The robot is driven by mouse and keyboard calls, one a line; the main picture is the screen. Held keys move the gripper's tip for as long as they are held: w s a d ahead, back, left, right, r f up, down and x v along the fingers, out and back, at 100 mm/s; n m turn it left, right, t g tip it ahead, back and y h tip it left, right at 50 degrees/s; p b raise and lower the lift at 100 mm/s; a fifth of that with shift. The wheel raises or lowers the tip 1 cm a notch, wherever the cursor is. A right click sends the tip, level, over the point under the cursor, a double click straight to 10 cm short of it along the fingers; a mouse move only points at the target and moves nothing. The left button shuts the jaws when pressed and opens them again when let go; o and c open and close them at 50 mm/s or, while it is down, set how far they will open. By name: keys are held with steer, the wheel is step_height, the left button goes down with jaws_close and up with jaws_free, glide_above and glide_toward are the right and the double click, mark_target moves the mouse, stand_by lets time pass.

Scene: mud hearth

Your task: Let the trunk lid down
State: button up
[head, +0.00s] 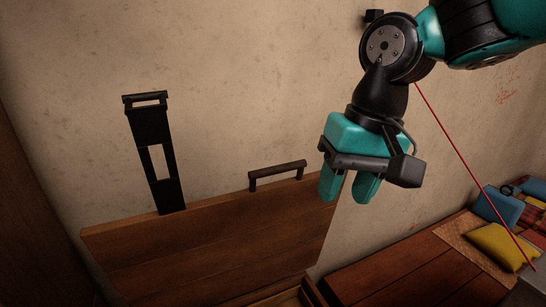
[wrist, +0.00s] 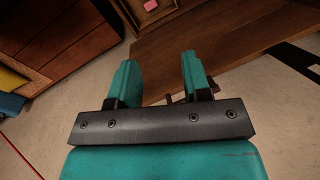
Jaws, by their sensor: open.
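The trunk lid (head: 215,245) is a brown plank panel standing raised against the wall in the head view. It also shows in the wrist view (wrist: 225,38). A black handle (head: 277,172) sits on its top edge, and a long black slotted strap (head: 165,185) rises at its left. The strap also shows at the right of the wrist view (wrist: 297,62). My gripper (head: 346,197) is open and empty, fingers down, at the lid's upper right corner and right of the handle. In the wrist view the handle is mostly hidden behind the right finger.
A low wooden bench (head: 400,272) stands right of the trunk, with a woven mat, a yellow cushion (head: 499,246) and a blue cushion (head: 499,206). A small pink item (wrist: 151,5) shows inside the trunk. The plastered wall is close behind the lid. A thin red line crosses at right.

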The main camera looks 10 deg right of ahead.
steer(key=w+a+r+m+h+p, duration=0.1)
steer(key=w+a+r+m+p, duration=0.2)
steer(key=w+r+m, duration=0.5)
steer(key=m+h+p, duration=0.1)
steer(key=m+p, duration=0.3)
steer(key=m, duration=0.3)
glide_toward(278, 166)
step_height(278, 166, down, 9)
steer(key=p, duration=0.2)
steer(key=shift+a+f+p, duration=0.1)
steer(key=shift+a+p, duration=0.05)
steer(key=shift+p, duration=0.15)
jaws_close()
